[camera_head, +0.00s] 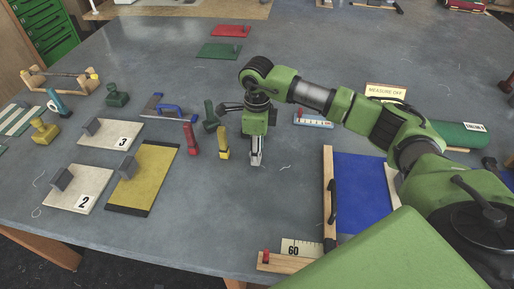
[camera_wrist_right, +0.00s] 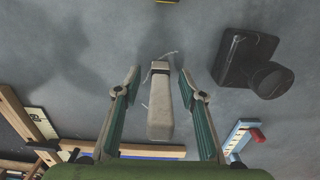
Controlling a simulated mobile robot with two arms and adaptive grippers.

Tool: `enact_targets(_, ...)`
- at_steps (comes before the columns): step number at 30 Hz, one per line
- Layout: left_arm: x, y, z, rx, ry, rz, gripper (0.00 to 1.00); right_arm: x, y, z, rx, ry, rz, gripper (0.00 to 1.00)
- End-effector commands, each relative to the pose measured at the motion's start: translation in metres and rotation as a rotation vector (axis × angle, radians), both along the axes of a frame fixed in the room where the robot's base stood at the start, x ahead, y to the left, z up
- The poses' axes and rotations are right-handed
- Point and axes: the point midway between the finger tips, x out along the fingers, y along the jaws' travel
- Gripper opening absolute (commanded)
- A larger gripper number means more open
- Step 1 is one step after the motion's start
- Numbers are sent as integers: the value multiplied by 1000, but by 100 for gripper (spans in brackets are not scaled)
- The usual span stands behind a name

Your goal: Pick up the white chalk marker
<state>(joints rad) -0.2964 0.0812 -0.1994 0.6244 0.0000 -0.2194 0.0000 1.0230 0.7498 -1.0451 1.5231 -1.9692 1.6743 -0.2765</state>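The white chalk marker (camera_wrist_right: 160,108) is a pale tapered block with a dark band near its far end. In the wrist view it lies between the two fingers of my right gripper (camera_wrist_right: 164,82), with a gap on each side. The fingers are open and do not touch it. In the head view the right gripper (camera_head: 256,140) hangs over the table, and the pale marker (camera_head: 256,158) shows just below it, partly hidden. My left gripper is not in view.
Red (camera_head: 190,140), yellow (camera_head: 223,143) and dark green (camera_head: 211,117) markers stand to the left. A blue panel with wooden rails (camera_head: 362,190) lies to the right. A dark object (camera_wrist_right: 255,65) is near the right finger.

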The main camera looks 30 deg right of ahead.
Motion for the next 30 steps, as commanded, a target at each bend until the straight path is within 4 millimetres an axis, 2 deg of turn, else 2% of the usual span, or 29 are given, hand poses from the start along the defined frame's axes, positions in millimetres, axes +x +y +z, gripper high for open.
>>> enact_targets(8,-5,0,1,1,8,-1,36,0,0,-6,0,-1,1,38)
enact_targets(9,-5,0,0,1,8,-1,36,0,0,-6,0,-1,1,32)
enact_targets(13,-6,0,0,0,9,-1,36,0,0,-6,-1,-1,1,0)
enact_targets(24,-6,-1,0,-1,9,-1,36,1,0,-4,0,-2,1,0)
enact_targets(30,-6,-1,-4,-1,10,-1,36,2,0,9,1,-5,1,0)
